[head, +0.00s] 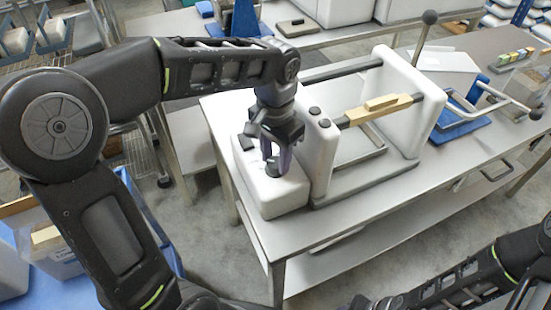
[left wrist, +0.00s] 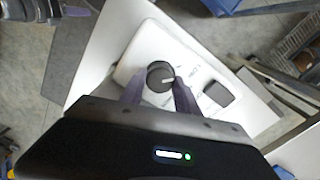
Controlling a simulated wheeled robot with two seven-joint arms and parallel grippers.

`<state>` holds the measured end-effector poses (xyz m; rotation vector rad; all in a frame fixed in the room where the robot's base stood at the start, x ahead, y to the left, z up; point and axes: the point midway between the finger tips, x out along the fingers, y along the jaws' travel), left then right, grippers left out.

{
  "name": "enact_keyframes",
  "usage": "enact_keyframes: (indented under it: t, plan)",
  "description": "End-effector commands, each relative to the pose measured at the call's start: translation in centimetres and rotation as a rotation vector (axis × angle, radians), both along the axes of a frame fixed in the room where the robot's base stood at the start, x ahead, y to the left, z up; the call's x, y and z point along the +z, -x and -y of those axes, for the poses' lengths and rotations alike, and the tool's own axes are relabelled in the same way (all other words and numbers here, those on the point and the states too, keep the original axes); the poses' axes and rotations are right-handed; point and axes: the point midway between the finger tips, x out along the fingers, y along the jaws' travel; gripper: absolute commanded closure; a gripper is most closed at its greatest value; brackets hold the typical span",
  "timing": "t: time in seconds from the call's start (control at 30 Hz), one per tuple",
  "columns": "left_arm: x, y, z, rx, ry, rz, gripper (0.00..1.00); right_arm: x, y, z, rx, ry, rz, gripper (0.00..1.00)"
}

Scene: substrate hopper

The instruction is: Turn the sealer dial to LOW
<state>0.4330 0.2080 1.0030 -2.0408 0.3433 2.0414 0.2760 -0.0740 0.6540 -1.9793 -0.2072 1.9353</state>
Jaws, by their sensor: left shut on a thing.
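The sealer's control box is a white rounded block (head: 275,195) at the left end of the steel table. The dial (left wrist: 160,77) is a round black knob on its top, with a pale pointer line aimed roughly right in the left wrist view. My left gripper (head: 275,160) points down over the box and is shut on the dial, one purple finger on each side. Small dark lettering lies on the box beside the dial, too small to read surely. A black square button (left wrist: 217,94) sits near it. My right gripper is not visible; only part of my right arm shows at lower right.
A white frame machine (head: 322,150) with a wooden block (head: 381,104) on its bar stands right beside the box. A rod with a ball knob (head: 429,18) rises behind. A blue tray (head: 462,125) lies further right. The table's front strip (head: 370,210) is clear.

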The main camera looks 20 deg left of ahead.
Motion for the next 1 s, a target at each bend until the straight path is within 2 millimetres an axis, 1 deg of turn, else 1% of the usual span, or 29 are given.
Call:
enact_keyframes:
  t: [0.13,0.33,0.53,0.87,0.9,1.0]
  plan:
    - [0.00,-0.05,0.02,0.097,0.001,0.002,1.00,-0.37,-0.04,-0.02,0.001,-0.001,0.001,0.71]
    - [0.06,-0.05,0.00,0.179,0.000,0.002,1.00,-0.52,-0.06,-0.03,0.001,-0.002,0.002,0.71]
    - [0.10,-0.07,-0.02,0.210,0.000,0.003,1.00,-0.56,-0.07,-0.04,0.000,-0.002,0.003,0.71]
    - [0.11,-0.07,-0.03,0.212,0.000,0.003,1.00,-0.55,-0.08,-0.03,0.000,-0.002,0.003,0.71]
    - [0.11,-0.07,-0.03,0.212,0.000,0.003,0.59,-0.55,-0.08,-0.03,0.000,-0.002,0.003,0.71]
    - [0.09,-0.05,-0.02,0.211,0.001,0.002,0.51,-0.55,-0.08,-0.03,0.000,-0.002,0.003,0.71]
